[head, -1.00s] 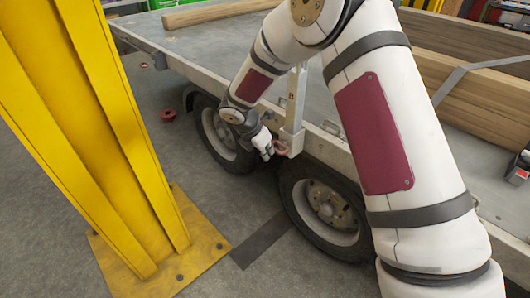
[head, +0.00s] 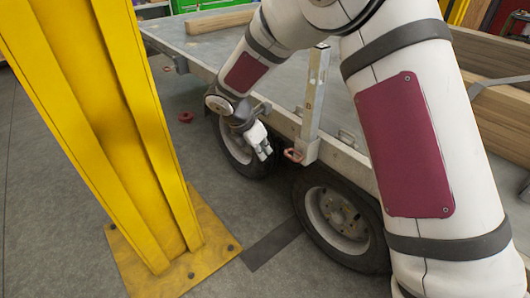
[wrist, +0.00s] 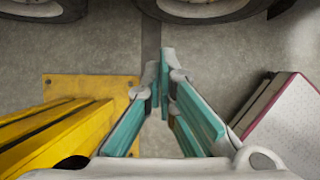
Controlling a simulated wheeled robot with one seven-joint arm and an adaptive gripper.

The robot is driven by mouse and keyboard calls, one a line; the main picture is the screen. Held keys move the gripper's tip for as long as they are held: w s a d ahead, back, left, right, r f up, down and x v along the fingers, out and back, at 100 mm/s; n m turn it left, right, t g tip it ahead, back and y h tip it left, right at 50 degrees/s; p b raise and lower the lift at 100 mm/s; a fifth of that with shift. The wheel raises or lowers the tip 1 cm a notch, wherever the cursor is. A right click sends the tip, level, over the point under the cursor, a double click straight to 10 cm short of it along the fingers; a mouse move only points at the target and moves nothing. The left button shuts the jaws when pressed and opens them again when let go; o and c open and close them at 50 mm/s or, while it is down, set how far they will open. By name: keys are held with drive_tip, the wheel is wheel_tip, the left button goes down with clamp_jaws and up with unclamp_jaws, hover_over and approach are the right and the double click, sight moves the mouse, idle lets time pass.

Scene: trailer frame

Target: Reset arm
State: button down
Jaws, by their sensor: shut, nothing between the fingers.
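My gripper (head: 264,153) is at the end of my white arm, beside the trailer (head: 205,48) and in front of its left wheel (head: 232,142). It hangs a little left of a red handle (head: 293,155) at the foot of an upright metal post (head: 316,95), apart from it. In the wrist view my gripper (wrist: 164,82) has its teal-padded fingers brought together at the tips, with nothing between them. The grey floor shows beyond them.
A yellow column (head: 115,110) stands close on the left, its base plate (head: 140,245) bolted down; the plate also shows in the wrist view (wrist: 95,82). The right wheel (head: 342,220) is near. Timber beams (head: 490,60) lie on the trailer. A red piece (head: 186,117) lies on the floor.

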idle(0.4)
drive_tip(key=s+d+r+m+g, duration=0.2)
drive_tip(key=s+d+r+m, duration=1.2)
drive_tip(key=s+r, duration=0.5)
drive_tip(key=s+d+m+y, duration=0.3)
drive_tip(key=s+m, duration=0.9)
drive_tip(key=s, duration=1.2)
wheel_tip(320, 180, up, 21)
drive_tip(key=a+t+y+p, duration=0.1)
drive_tip(key=t+p, duration=0.2)
drive_tip(key=p, duration=1.6)
drive_tip(key=shift+w+a+n, duration=0.15)
drive_tip(key=shift+a+n, duration=0.15)
drive_tip(key=shift+d+r, duration=0.1)
drive_tip(key=shift+d, duration=0.05)
